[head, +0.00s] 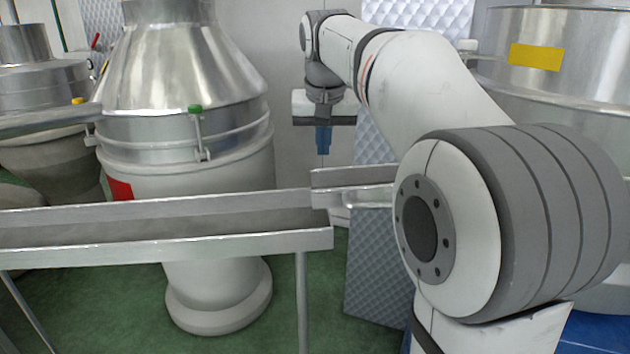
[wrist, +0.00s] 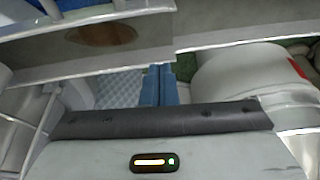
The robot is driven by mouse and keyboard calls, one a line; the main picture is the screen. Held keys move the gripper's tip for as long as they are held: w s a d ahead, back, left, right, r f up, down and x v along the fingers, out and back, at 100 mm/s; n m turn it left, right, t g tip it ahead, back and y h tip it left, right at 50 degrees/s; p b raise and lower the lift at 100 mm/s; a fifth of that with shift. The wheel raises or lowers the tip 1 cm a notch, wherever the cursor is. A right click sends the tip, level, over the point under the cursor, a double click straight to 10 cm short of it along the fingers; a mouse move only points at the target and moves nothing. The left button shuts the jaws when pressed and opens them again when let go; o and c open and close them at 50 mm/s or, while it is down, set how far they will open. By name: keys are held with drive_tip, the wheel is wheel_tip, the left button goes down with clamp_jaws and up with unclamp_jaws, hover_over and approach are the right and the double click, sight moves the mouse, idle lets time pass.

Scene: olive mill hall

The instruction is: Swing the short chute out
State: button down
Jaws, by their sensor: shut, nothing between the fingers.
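The short chute (head: 350,182) is a narrow metal trough at the right end of the long chute (head: 160,240), in line with it. My arm hides its right part in the head view. In the wrist view the short chute (wrist: 55,47) fills the upper left, with a brown oval patch inside, and its end meets the long chute (wrist: 240,35). My gripper (head: 323,152) points down, its blue fingers together and empty, above or behind the short chute. In the wrist view the fingers (wrist: 159,70) end close to the chute's edge; I cannot tell whether they touch.
A large metal-topped vessel (head: 190,130) stands behind the long chute, with another vessel (head: 50,150) at far left. A metal tank (head: 560,75) with a yellow label stands at right. A patterned panel (head: 375,265) is below the short chute. Green floor shows between the legs.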

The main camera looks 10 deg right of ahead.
sight(323, 204)
drive_tip(key=x, duration=0.7)
drive_tip(key=shift+f+p, duration=0.2)
drive_tip(key=shift+p, duration=0.2)
drive_tip(key=shift+s+f, duration=0.15)
drive_tip(key=shift+f, duration=0.05)
drive_tip(key=s, duration=0.3)
drive_tip(key=shift+s+a+p, duration=0.1)
drive_tip(key=shift+a+p, duration=0.25)
drive_tip(key=shift+p, duration=0.05)
drive_tip(key=shift+f, duration=0.1)
drive_tip(key=shift+s, duration=0.1)
